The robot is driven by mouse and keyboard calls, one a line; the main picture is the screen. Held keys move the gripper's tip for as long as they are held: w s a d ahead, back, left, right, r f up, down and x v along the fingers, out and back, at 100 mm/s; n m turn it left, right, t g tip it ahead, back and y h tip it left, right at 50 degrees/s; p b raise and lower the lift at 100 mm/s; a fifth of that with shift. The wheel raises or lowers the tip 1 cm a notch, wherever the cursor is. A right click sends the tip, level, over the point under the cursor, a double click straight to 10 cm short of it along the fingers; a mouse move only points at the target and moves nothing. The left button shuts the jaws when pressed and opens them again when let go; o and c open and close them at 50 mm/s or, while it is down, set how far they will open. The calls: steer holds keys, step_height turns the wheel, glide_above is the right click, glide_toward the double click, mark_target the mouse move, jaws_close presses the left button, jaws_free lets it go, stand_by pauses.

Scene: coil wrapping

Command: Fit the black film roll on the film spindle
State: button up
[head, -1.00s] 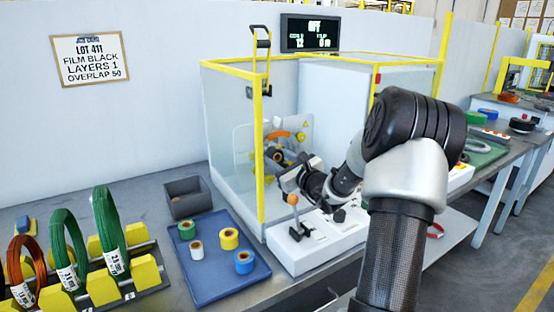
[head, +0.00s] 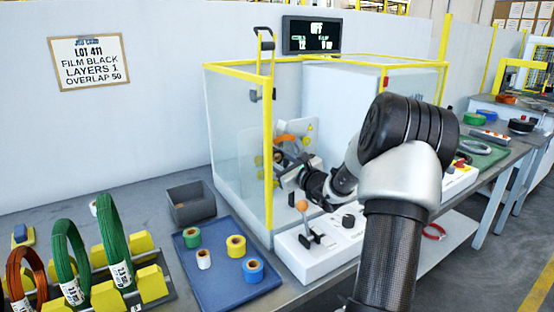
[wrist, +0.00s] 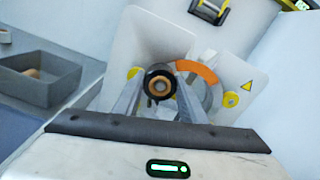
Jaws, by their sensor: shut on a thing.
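The black film roll (wrist: 160,83), a dark ring with a tan core, sits between the two fingers of my gripper (wrist: 161,92) in the wrist view. My gripper is shut on it. In the head view my gripper (head: 288,172) reaches into the open front of the wrapping machine's enclosure (head: 240,150), close to a pale plate with an orange arc. The orange arc (wrist: 197,73) lies just right of the roll in the wrist view. I cannot make out the film spindle; the roll and fingers may hide it. Whether the roll touches it cannot be told.
A blue tray (head: 215,290) holds green, white, yellow and blue rolls. A grey bin (head: 190,204) stands behind it. A control box with an orange-knobbed lever (head: 302,206) lies below my arm. Yellow enclosure posts (head: 268,165) stand close left of my gripper.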

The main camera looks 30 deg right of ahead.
mark_target(277, 151)
steer(key=o, duration=1.1)
steer(key=shift+o, duration=0.2)
steer(key=shift+r, duration=0.1)
step_height(277, 151, up, 10)
steer(key=p, duration=0.3)
